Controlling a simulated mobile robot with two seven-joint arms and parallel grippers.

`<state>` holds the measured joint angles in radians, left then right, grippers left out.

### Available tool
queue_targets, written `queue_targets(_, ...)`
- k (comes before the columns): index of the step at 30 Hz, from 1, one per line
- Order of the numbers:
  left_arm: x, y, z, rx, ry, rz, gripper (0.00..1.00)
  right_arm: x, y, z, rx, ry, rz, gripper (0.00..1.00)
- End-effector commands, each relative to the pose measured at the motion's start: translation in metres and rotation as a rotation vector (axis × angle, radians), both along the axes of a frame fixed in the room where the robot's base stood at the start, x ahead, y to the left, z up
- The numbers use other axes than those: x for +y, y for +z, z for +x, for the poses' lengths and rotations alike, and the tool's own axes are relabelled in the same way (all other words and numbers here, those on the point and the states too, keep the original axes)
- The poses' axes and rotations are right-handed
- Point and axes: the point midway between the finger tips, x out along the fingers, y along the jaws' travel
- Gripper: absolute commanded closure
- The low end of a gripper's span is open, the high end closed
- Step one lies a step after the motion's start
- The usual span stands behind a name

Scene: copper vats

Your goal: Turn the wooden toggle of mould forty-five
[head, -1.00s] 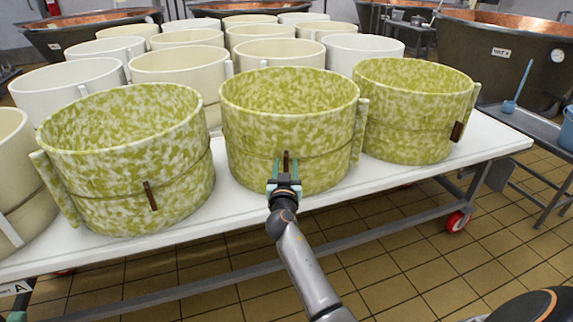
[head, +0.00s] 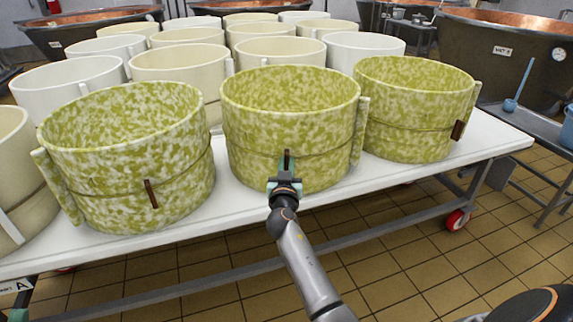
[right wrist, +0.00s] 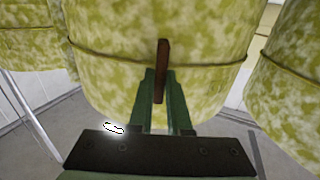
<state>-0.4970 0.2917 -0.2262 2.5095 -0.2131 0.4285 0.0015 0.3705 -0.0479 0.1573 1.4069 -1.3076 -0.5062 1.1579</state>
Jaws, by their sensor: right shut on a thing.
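Three green-and-cream mottled moulds stand along the front of the white table; no number on them can be read. The middle mould (head: 250,135) has a brown wooden toggle (right wrist: 162,70) at the cord around its front. My right gripper (head: 286,165) is in front of this mould, shut on the toggle's lower part; the toggle's upper part stands upright above the fingertips in the right wrist view. The left mould (head: 110,150) has its own toggle (head: 151,194), slightly tilted. The right mould (head: 400,110) has a toggle (head: 457,130) at its right side. My left gripper is out of view.
Several plain white and cream moulds (head: 180,68) crowd the white table (head: 400,178) behind. Copper vats (head: 500,50) stand at the back. A side table with a blue brush (head: 511,104) is at the right. The tiled floor in front is clear.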

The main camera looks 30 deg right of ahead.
Motion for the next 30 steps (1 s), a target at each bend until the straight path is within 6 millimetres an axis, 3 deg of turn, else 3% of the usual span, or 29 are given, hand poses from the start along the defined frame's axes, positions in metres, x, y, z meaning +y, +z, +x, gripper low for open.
queue_targets(11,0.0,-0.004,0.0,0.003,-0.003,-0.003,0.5,0.0,0.0,0.001,0.049,0.0,-0.074,1.0)
queue_targets(30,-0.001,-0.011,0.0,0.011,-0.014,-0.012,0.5,0.003,0.0,0.003,0.375,-0.001,-0.532,1.0)
